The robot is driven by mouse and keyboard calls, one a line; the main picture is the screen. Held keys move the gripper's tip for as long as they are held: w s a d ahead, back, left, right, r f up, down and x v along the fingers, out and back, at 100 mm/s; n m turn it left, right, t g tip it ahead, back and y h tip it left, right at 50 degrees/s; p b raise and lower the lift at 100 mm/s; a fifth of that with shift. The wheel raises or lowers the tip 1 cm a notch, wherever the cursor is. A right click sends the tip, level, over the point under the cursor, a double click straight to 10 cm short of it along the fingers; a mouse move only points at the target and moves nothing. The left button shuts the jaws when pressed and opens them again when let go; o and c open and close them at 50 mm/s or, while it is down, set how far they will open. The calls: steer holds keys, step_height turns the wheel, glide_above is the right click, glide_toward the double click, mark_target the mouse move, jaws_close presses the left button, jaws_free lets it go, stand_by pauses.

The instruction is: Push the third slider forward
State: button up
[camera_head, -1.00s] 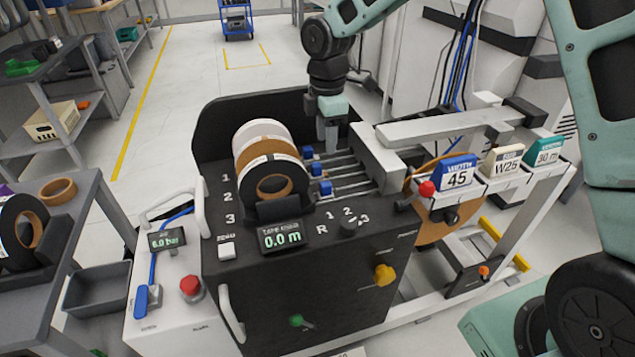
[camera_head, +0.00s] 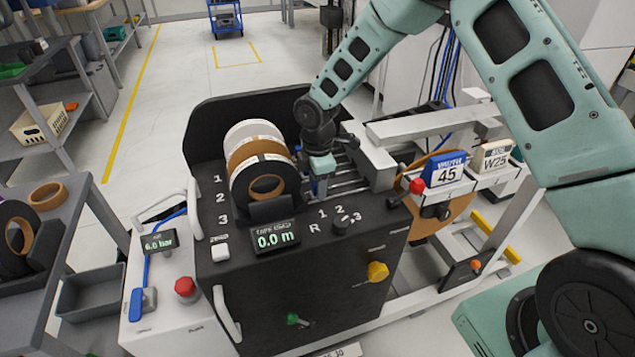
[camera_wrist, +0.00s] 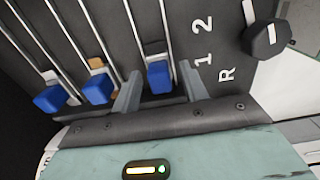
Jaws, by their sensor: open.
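Three blue sliders sit on metal rails in the wrist view: one at the left (camera_wrist: 50,98), one in the middle (camera_wrist: 97,88) and one at the right (camera_wrist: 159,76). The right one is nearest the R-1-2 dial, on the side marked 3, so it appears to be the third slider. My gripper (camera_wrist: 160,70) is open, with one finger on each side of it; whether they touch it is unclear. In the head view my gripper (camera_head: 319,187) is low over the rails beside the tape rolls, and the arm hides the sliders.
Tape rolls (camera_head: 262,160) stand left of my gripper. A black selector dial (camera_head: 341,222) and the tape display (camera_head: 276,237) are in front. A grey beam (camera_head: 420,124) and the red knob (camera_head: 416,186) are to the right.

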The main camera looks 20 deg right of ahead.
jaws_close()
steer(key=d+p, duration=0.2)
steer(key=d, duration=0.7)
steer(key=shift+d, duration=0.25)
jaws_free()
steer(key=shift+d, duration=0.1)
step_height(320, 180, up, 18)
steer(key=shift+f+b, duration=0.25)
steer(key=shift+b, duration=0.15)
